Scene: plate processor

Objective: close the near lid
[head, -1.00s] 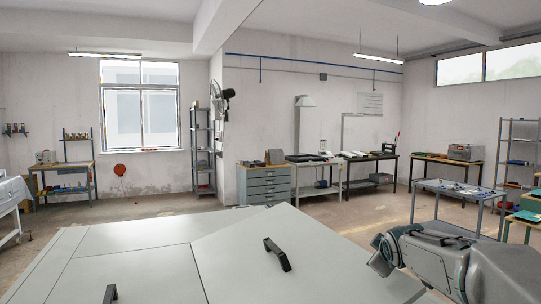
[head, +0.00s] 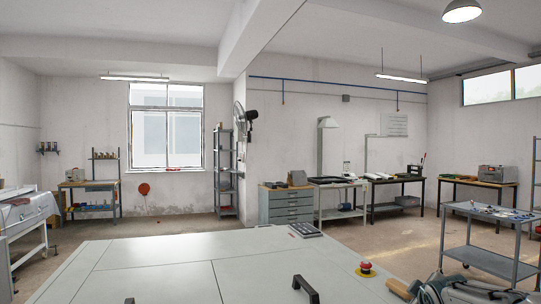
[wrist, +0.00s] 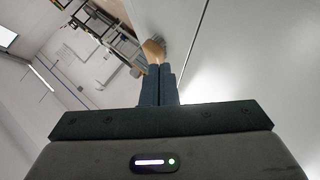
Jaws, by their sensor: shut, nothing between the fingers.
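The machine's broad light grey top (head: 110,255) fills the lower part of the head view. Its right-hand lid panel (head: 260,268), with a black bar handle (head: 306,288), lies flat and looks level with the panels beside it. Whether a small gap is left at its edges I cannot tell. In the wrist view my gripper (wrist: 158,68) is shut and empty, its dark fingers together. A pale panel with a seam (wrist: 240,50) lies to their right; contact with it is not clear. My gripper's fingers do not show in the head view.
A red stop button (head: 366,267) and a dark control pad (head: 305,229) sit on the top's far right side. A second handle (head: 130,301) is cut off at the bottom edge.

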